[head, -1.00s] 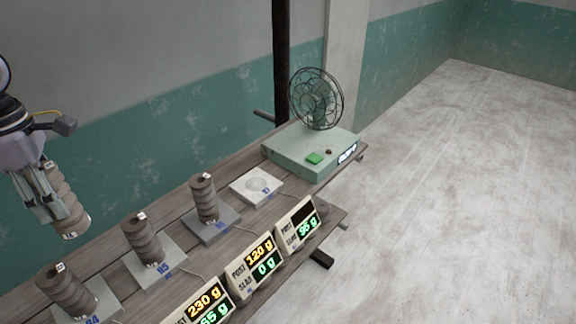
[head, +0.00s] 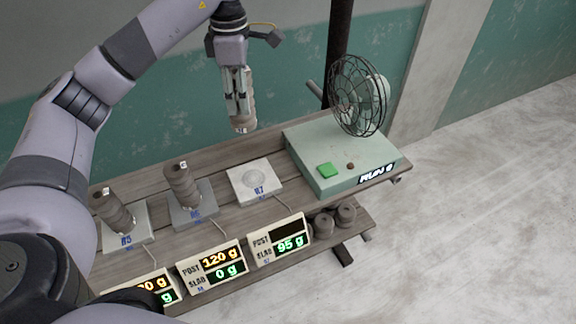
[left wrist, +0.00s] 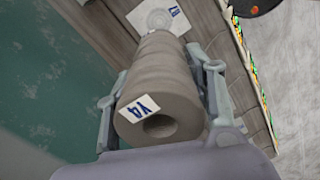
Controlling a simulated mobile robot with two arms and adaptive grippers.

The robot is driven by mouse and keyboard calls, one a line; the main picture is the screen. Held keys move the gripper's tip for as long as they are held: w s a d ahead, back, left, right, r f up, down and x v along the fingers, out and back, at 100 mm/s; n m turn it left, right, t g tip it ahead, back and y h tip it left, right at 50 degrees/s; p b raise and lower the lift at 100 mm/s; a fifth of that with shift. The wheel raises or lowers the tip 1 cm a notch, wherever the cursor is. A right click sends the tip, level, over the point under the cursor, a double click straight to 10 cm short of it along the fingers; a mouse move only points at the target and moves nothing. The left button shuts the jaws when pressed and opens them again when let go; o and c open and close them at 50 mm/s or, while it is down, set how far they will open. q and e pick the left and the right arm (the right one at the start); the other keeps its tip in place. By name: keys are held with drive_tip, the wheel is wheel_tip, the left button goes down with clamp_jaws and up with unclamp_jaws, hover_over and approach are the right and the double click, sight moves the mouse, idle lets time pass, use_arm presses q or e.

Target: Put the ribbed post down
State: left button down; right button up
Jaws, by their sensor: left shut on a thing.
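My left gripper (head: 240,98) is shut on a ribbed grey-brown post (head: 243,124). It holds the post in the air behind and above the white slab marked 87 (head: 240,184), at the back of the bench. In the left wrist view the post (left wrist: 160,85) lies between the fingers, its hollow end and a tag reading Y4 facing the camera; a white slab (left wrist: 157,17) shows beyond it. Slab 87 is empty apart from a pale round mark. Slabs 86 (head: 205,217) and 85 (head: 137,240) each bear an upright ribbed post. My right gripper is not in view.
A green fan box (head: 310,178) with a wire-caged fan (head: 357,96) stands right of slab 87. Displays line the front; the one before slab 87 (head: 291,226) has a blank post line and 95 g. Several round pieces lie on the lower shelf (head: 345,214).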

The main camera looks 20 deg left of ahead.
sight(244, 124)
use_arm(q)
drive_tip(key=shift+w+d+f, duration=0.25)
drive_tip(key=shift+d+f, duration=0.05)
drive_tip(key=shift+f, duration=0.2)
drive_tip(key=f, duration=0.7)
drive_tip(key=shift+s+a+f, duration=0.2)
drive_tip(key=shift+s+a, duration=0.05)
drive_tip(key=shift+s, duration=0.05)
wheel_tip(244, 124, down, 11)
drive_tip(key=p, duration=0.2)
drive_tip(key=shift+w+r+p, duration=0.15)
drive_tip(key=shift+p, duration=0.15)
drive_tip(key=shift+f, duration=0.3)
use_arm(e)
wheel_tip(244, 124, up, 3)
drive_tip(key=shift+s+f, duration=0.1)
